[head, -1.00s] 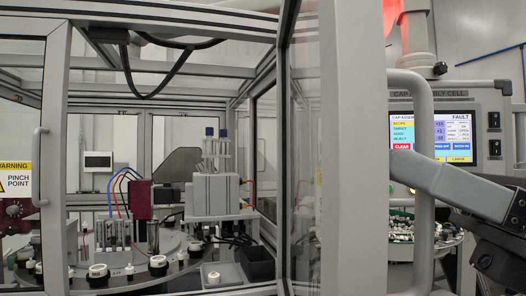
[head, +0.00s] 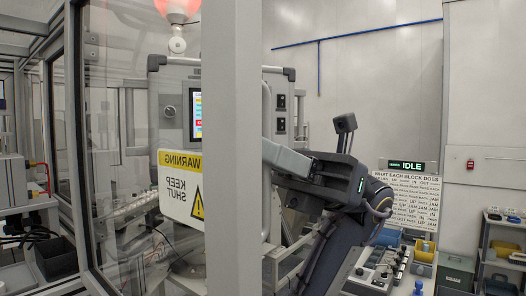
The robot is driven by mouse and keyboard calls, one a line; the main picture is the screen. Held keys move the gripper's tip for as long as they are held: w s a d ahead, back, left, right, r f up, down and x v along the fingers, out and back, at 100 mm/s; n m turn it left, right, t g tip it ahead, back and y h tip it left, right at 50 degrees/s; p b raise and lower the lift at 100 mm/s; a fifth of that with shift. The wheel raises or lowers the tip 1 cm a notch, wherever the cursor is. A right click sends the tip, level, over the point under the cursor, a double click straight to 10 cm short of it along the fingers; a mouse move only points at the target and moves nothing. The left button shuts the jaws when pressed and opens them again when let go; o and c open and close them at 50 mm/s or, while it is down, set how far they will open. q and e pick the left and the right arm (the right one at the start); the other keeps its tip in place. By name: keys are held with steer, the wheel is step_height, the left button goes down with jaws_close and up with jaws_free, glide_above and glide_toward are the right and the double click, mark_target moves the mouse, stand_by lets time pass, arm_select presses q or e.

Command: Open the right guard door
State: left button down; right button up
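The right guard door stands swung out from the cell. Its clear panel (head: 115,200) spans from the cell frame at left to a thick grey edge post (head: 234,110). A yellow and white warning sign (head: 180,188) on it reads reversed. The door's vertical grey bar handle (head: 266,215) shows just right of the post. My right gripper (head: 276,154) reaches in from the right, its fingers at the handle and partly hidden behind the post. The finger gap is hidden, so I cannot tell whether it is shut on the bar. My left gripper is out of view.
Behind the door stands a control cabinet with a screen (head: 197,115), under a red lamp (head: 178,10). At right are an IDLE display (head: 406,166), a text board (head: 405,205), bins (head: 425,250) and a shelf (head: 503,250). The cell interior shows at far left.

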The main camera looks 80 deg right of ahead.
steer(key=o, duration=0.4)
steer(key=shift+o, duration=0.2)
steer(key=b+v, duration=0.1)
steer(key=v, duration=0.6)
steer(key=shift+s+d, duration=0.2)
steer(key=shift+s, duration=0.1)
steer(key=shift+f, duration=0.1)
